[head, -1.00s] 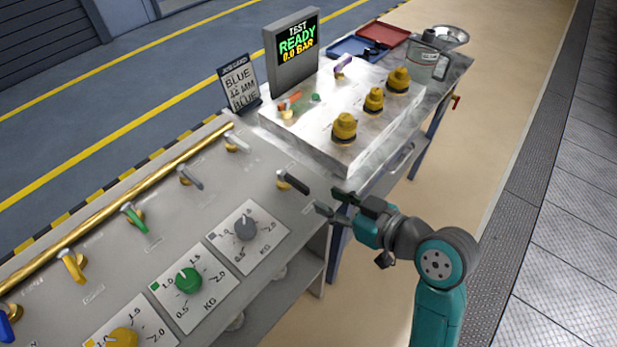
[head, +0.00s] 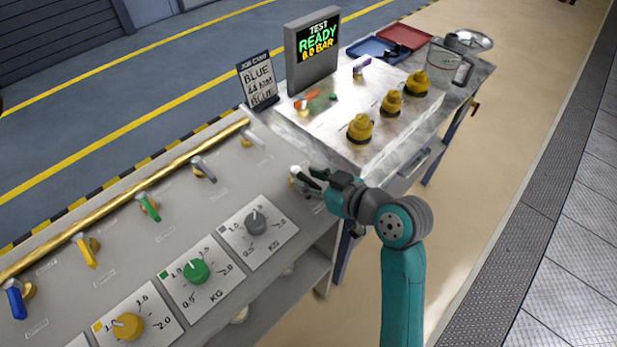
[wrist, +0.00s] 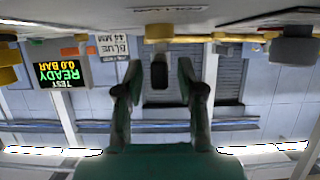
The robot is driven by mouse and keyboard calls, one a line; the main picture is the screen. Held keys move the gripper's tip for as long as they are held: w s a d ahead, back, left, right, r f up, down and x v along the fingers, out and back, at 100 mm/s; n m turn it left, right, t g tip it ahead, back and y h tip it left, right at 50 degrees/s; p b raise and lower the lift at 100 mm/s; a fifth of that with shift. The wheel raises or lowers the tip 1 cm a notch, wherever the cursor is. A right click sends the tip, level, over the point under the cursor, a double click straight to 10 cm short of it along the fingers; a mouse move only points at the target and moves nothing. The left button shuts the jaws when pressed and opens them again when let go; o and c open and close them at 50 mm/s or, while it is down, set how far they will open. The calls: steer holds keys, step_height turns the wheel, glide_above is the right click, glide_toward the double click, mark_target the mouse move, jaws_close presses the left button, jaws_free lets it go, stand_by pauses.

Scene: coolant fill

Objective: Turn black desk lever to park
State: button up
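The black desk lever (wrist: 160,75) shows in the wrist view, hanging from its brass mount (wrist: 158,33) in that upside-down picture. My gripper (wrist: 158,68) is open, with one finger on each side of the lever and a visible gap to both. In the head view my gripper (head: 312,181) is at the desk's far right corner, over the lever's place. There its fingers hide most of the lever, and only part of the mount (head: 296,171) shows.
Other levers stand on the desk: grey (head: 204,169), green (head: 149,206), yellow (head: 88,250) and blue (head: 15,300). Dials (head: 196,271) line its front. A bench (head: 345,117) with yellow knobs, a READY screen (head: 318,37) and a job card (head: 258,80) stands beyond.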

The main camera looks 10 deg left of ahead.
steer(key=shift+w+a+f, duration=0.15)
steer(key=shift+w+a, duration=0.05)
steer(key=shift+a, duration=0.1)
jaws_close()
